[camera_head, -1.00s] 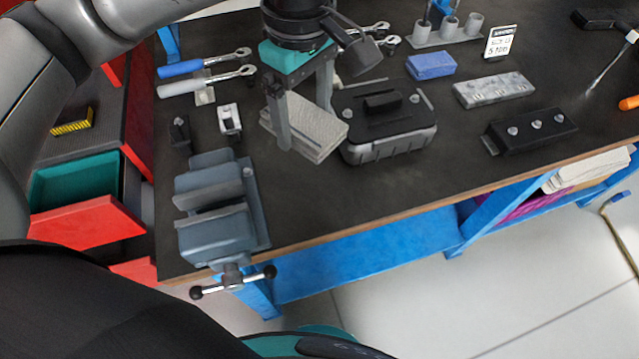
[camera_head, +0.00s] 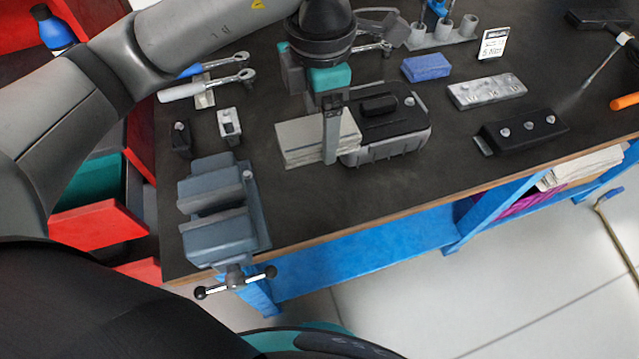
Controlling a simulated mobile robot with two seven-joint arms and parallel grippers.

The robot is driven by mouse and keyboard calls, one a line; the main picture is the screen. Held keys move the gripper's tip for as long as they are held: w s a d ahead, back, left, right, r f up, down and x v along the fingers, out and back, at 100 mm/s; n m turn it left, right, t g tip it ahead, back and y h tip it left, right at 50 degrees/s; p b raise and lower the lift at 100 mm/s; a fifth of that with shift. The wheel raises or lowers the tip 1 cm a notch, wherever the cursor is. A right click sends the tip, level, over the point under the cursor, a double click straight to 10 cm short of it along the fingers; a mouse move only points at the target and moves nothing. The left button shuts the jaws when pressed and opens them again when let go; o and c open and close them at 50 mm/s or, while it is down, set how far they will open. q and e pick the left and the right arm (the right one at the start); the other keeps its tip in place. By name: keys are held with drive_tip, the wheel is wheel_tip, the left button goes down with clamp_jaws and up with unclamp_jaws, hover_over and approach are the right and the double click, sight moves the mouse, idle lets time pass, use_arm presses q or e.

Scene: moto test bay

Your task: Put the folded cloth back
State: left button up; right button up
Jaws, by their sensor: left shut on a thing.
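The folded cloth (camera_head: 296,142) is a pale grey, layered rectangular stack above the dark bench top, left of the black case. My left gripper (camera_head: 331,148) reaches down from above and is shut on the cloth near its right end. One grey finger shows in front of the cloth; the other is hidden behind it. The cloth's right end overlaps the case's left edge in the picture. I cannot tell whether it touches the case or how far it is off the bench. My right gripper is not in view.
The black case (camera_head: 405,128) stands right beside the cloth. A grey-blue vise (camera_head: 218,240) is at the front left, with ratchets (camera_head: 205,88) behind. A black block with knobs (camera_head: 520,130) is to the right. Pale folded fabric (camera_head: 582,168) lies on the shelf below. The bench's front middle is clear.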

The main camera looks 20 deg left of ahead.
sight(320, 130)
use_arm(q)
wheel_tip(320, 130, down, 15)
drive_tip(key=shift+f+b, duration=0.2)
drive_tip(key=shift+b, duration=0.35)
drive_tip(key=shift+f, duration=0.2)
drive_tip(key=o, duration=1.1)
drive_tip(key=shift+r, duration=0.15)
wheel_tip(320, 130, up, 12)
drive_tip(key=shift+r+p, duration=0.1)
drive_tip(key=shift+p, duration=0.25)
